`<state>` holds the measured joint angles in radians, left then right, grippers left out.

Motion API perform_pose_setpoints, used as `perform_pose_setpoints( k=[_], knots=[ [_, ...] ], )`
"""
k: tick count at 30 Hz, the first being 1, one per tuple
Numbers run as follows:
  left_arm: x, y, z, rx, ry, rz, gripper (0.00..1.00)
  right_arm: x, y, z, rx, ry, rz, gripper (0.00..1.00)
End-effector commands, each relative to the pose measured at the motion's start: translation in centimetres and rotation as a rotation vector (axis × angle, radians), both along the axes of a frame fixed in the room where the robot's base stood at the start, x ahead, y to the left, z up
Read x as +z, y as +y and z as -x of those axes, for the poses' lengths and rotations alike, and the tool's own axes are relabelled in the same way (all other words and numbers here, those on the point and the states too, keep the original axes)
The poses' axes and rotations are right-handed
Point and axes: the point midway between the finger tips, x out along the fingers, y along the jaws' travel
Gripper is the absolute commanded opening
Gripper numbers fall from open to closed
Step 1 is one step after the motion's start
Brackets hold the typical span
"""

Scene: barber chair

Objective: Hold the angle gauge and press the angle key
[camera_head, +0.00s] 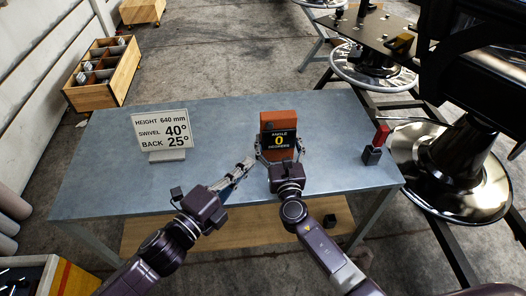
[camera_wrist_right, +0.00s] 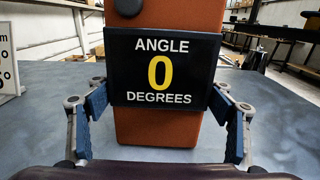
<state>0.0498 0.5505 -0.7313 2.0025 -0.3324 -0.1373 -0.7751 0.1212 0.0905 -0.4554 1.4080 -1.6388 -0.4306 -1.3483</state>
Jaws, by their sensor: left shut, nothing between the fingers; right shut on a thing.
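The angle gauge (camera_head: 278,122) is an orange block with a black display reading "ANGLE 0 DEGREES". It stands upright on the grey table, and fills the middle of the right wrist view (camera_wrist_right: 166,125). My right gripper (camera_head: 279,153) is shut on it, one finger at each side of the display, also seen in the right wrist view (camera_wrist_right: 164,105). A dark round knob (camera_wrist_right: 97,3), possibly the key, shows at the gauge's upper left. My left gripper (camera_head: 248,163) is shut and empty, just left of the gauge and of my right gripper's left finger.
A white sign (camera_head: 163,130) reading height 640 mm, swivel 40°, back 25° stands on the table (camera_head: 100,170) at left. A red and black object (camera_head: 377,142) stands near the right edge. A wooden divided box (camera_head: 105,90) and black chair parts (camera_head: 445,170) surround the table.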

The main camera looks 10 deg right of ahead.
Motion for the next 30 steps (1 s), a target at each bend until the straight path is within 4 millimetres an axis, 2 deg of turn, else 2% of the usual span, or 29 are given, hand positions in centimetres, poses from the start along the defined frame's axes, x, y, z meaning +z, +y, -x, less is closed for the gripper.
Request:
perform_pose_setpoints(
  k=[22, 23, 27, 30],
  knots=[
    [0.02, -0.01, -0.01, 0.000, 0.000, 0.000, 0.00, 0.08, -0.02, -0.02, 0.000, -0.001, 0.000, 0.44],
    [0.02, -0.01, -0.01, 0.000, 0.000, 0.000, 0.00, 0.08, -0.02, -0.02, 0.000, -0.001, 0.000, 0.78],
    [0.01, -0.01, -0.01, 0.000, 0.000, 0.000, 0.00, 0.07, -0.01, -0.02, 0.000, -0.001, 0.000, 0.94],
    [0.01, -0.01, -0.01, 0.000, 0.000, 0.000, 0.00, 0.05, 0.00, -0.01, 0.000, -0.001, 0.000, 0.95]
  ],
)
